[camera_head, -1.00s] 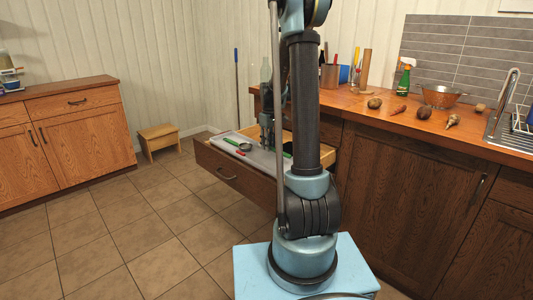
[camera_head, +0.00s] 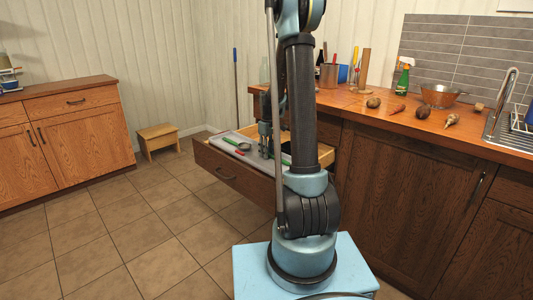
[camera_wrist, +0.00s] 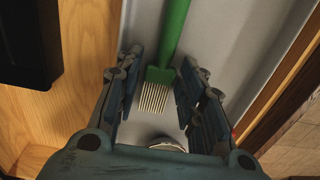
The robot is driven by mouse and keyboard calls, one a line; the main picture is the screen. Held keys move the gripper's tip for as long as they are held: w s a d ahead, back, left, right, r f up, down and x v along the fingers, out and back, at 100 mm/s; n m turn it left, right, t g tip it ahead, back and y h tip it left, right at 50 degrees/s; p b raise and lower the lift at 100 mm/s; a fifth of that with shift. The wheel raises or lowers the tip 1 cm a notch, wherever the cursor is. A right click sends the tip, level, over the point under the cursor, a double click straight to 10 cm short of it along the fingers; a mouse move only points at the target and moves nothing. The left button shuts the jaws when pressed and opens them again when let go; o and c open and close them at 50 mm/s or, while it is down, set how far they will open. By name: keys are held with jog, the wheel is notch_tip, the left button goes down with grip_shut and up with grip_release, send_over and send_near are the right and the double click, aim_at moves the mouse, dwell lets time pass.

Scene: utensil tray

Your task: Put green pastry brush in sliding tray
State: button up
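A green pastry brush (camera_wrist: 161,75) with pale bristles shows in the wrist view over a grey tray surface (camera_wrist: 215,30). Its handle runs to the top edge of that view, and its bristle end is between my fingers. My gripper (camera_wrist: 160,62) has a finger on each side of the brush, with narrow gaps showing, so it looks open. In the head view my gripper (camera_head: 268,154) reaches down into the open drawer at the grey tray (camera_head: 227,137). A green piece (camera_head: 286,161), likely the brush handle, shows just right of it, partly hidden by my arm.
A green-rimmed utensil (camera_head: 243,147) and a small red item lie on the tray's left part. The wooden drawer (camera_head: 228,173) stands open below the counter (camera_head: 345,100). A rounded metallic edge (camera_wrist: 168,142) shows below the bristles. Drawer walls stand close on both sides.

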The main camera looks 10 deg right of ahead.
notch_tip(320, 180, up, 12)
jog(key=s+r+m, duration=0.1)
jog(key=s+r, duration=0.3)
jog(key=s, duration=0.6)
jog(key=s+f+m+t, duration=0.1)
jog(key=s+f+m, duration=0.2)
jog(key=s, duration=1.1)
jog(key=s+f+m+t, duration=0.1)
jog(key=s+f+m, duration=0.2)
jog(key=s, duration=1.2)
notch_tip(320, 180, down, 4)
jog(key=shift+d+r, duration=0.1)
jog(key=shift+d, duration=0.25)
